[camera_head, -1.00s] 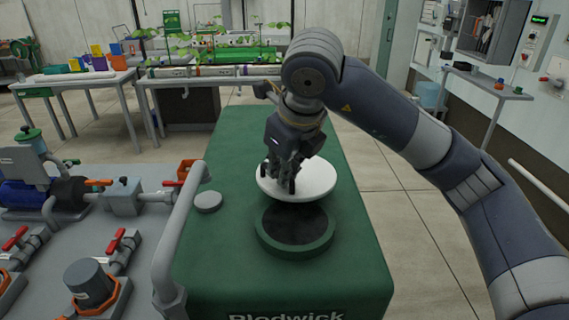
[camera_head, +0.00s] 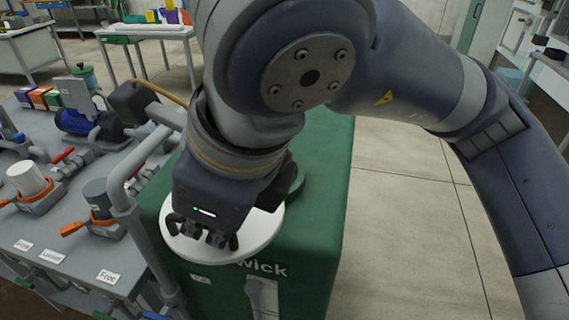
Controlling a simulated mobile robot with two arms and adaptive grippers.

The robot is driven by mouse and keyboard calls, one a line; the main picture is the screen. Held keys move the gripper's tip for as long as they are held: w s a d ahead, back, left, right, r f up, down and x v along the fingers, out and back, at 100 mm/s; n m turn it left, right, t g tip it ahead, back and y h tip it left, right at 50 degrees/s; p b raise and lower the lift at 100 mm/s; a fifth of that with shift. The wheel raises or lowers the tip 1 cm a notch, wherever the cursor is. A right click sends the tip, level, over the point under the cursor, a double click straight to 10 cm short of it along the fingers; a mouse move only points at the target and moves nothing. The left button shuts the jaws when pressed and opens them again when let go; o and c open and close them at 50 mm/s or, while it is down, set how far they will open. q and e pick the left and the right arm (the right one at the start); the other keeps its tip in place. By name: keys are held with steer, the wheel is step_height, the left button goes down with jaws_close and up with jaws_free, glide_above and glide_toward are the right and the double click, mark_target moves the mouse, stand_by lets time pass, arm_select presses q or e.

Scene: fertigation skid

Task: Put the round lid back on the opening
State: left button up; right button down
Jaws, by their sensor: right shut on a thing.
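My right gripper (camera_head: 203,235) is shut on the round white lid (camera_head: 262,235), with its fingers at the lid's near left part. The lid looks roughly level and is over the near end of the green tank (camera_head: 325,180). The opening's raised green rim (camera_head: 297,186) shows only in part, behind my wrist and beyond the lid. The rest of the opening is hidden by my right arm and gripper. I cannot tell the gap between lid and tank top. My left gripper is not in view.
A grey pipe (camera_head: 122,195) rises beside the tank's left edge. The grey skid table (camera_head: 85,255) to the left carries valves with red and orange handles and a blue pump (camera_head: 78,121). The floor (camera_head: 410,230) right of the tank is clear.

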steer(key=w, duration=0.2)
steer(key=w+d+p, duration=0.1)
steer(key=w, duration=0.1)
steer(key=w+d+p, duration=0.1)
steer(key=w, duration=0.1)
steer(key=shift+f, duration=0.1)
steer(key=w+d, duration=0.1)
steer(key=w, duration=0.1)
steer(key=w+d+p, duration=0.1)
steer(key=w, duration=0.1)
steer(key=w+d+f+p, duration=0.1)
steer(key=w, duration=0.1)
steer(key=shift+w, duration=0.25)
steer(key=shift+w+d+p, duration=0.2)
steer(key=shift+w+p, duration=0.1)
steer(key=shift+w, duration=0.25)
steer(key=shift+w+d, duration=0.25)
steer(key=shift+w, duration=0.3)
step_height(320, 180, down, 3)
steer(key=shift+s+r+p, duration=0.1)
steer(key=shift+s+p, duration=0.05)
steer(key=shift+p, duration=0.65)
steer(key=shift+f, duration=0.5)
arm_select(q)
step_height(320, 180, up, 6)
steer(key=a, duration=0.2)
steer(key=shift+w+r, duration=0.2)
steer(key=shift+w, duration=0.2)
